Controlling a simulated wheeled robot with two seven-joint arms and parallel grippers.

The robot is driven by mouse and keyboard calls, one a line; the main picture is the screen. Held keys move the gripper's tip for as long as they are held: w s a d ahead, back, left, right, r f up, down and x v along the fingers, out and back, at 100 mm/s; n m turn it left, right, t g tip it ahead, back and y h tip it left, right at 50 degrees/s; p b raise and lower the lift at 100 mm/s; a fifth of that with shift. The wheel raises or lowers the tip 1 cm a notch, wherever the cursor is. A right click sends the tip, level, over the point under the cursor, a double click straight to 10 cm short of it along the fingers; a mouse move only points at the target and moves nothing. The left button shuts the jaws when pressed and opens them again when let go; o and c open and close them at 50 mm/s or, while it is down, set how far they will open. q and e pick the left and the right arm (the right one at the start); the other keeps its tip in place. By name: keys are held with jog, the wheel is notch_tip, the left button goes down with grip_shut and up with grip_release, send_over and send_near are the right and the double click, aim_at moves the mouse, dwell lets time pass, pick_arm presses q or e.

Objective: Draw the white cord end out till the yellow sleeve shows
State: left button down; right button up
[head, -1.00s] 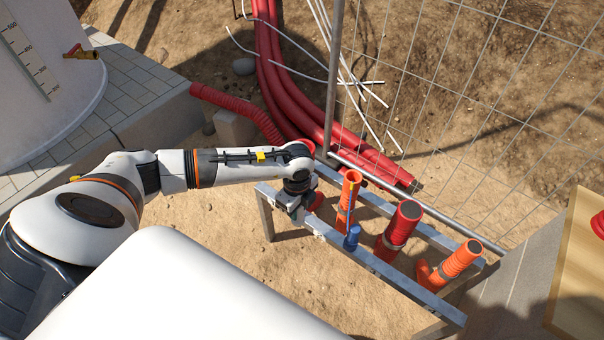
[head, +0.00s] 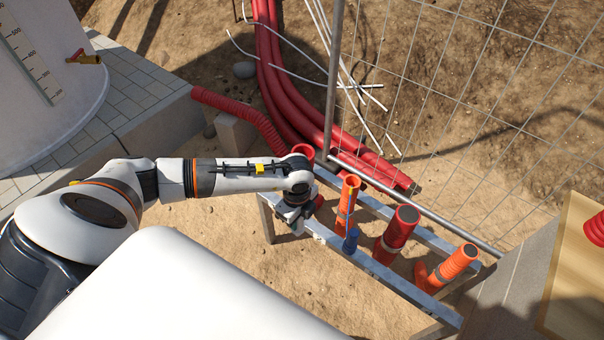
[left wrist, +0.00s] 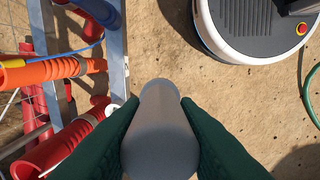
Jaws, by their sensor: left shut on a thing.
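My left gripper (head: 297,228) is at the left end of the metal frame, near its front rail. In the left wrist view its dark green fingers (left wrist: 160,135) are shut on a pale grey-white rounded cylinder (left wrist: 160,130), seemingly the white cord end. No yellow sleeve shows on it, and the cord behind it is hidden. A red pipe mouth (head: 303,151) stands just behind my wrist. A blue cord end (head: 351,238) hangs at an orange pipe (head: 347,203); its blue cord also shows in the left wrist view (left wrist: 62,57). My right gripper is out of view.
A wire mesh fence (head: 470,110) stands behind. Bare sandy ground (head: 220,225) lies left of the frame.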

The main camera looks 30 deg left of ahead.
pick_arm(q)
jog(key=shift+s+d+r+p, duration=0.35)
jog(key=shift+s+d+p, duration=0.05)
jog(key=shift+s+p, duration=0.25)
jog(key=shift+s+d+r+p, duration=0.35)
jog(key=shift+s+p, duration=0.15)
jog(key=shift+p, duration=0.1)
jog(key=shift+r, duration=0.1)
jog(key=shift+s+d+r+p, duration=0.3)
jog(key=shift+s+p, duration=0.15)
jog(key=shift+p, duration=0.1)
jog(key=shift+s+d+r+p, duration=0.25)
jog(key=shift+s+r+p, duration=0.05)
jog(key=shift+s+p, duration=0.2)
